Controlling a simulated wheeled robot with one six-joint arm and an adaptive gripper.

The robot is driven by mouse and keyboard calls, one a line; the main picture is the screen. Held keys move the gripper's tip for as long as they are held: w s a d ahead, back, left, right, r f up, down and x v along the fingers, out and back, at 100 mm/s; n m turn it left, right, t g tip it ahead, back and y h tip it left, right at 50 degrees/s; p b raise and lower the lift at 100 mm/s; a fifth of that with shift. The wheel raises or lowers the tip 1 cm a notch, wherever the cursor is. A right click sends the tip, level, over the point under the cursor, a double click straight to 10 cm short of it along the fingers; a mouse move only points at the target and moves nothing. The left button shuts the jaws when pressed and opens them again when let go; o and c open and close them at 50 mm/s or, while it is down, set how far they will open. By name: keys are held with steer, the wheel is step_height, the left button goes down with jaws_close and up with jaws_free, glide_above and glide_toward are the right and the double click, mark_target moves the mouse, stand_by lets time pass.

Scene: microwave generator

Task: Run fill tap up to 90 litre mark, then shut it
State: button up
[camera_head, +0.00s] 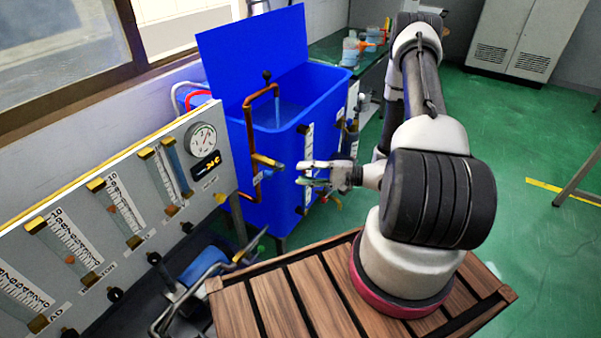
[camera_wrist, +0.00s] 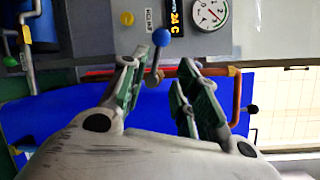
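The blue tank (camera_head: 270,185) stands with its lid raised. A copper fill pipe (camera_head: 248,125) rises on its near side and bends over the rim. A pale streak like water (camera_head: 277,108) hangs below the spout. In the wrist view, the tap's lever with a blue ball knob (camera_wrist: 161,37) shows between the fingers of my gripper (camera_wrist: 160,78), which are apart; contact cannot be told. A white level scale (camera_head: 308,140) runs down the tank; its marks are too small to read.
A grey panel (camera_head: 130,185) with several flow tubes and a round dial (camera_head: 202,139) stands at left; the dial also shows in the wrist view (camera_wrist: 208,13). A blue pump-like unit (camera_head: 203,265) lies below. A bench with bottles (camera_head: 352,48) is behind.

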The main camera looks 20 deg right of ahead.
mark_target(276, 171)
steer(key=w+a, duration=0.1)
steer(key=a, duration=0.1)
steer(key=w+a+f+t+h, duration=0.1)
steer(key=w+a, duration=0.1)
steer(key=w+a+m+h, duration=0.1)
steer(key=w+a, duration=0.1)
steer(key=a, duration=0.1)
steer(key=shift+w+f+t, duration=0.15)
steer(key=shift+w+t, duration=0.05)
steer(key=shift+t, duration=0.1)
jaws_close()
steer(key=shift+s, duration=0.1)
